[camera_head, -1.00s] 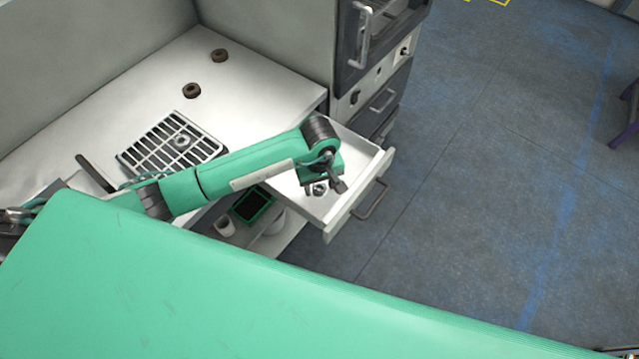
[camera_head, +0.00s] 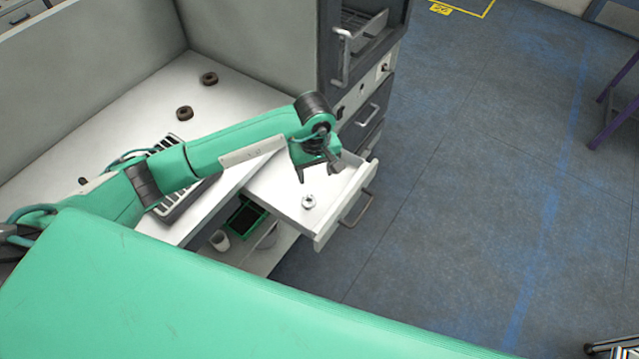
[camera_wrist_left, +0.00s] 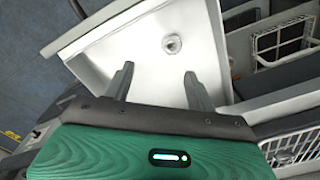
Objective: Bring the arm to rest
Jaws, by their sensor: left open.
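My left gripper (camera_head: 318,172) hangs above the open white drawer (camera_head: 270,190) in the head view. In the left wrist view its two fingers (camera_wrist_left: 157,82) stand apart with nothing between them. A small metal nut-like ring (camera_head: 308,202) lies on the drawer floor, apart from the fingers. The ring also shows in the left wrist view (camera_wrist_left: 172,44), beyond the fingertips. My right gripper is in neither view.
A slotted metal tray (camera_head: 180,212) lies on the white worktop (camera_head: 240,95), partly behind my left arm. A green-rimmed bin (camera_head: 246,217) and a white cup (camera_head: 220,240) stand below. Open floor (camera_head: 480,180) lies to the right.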

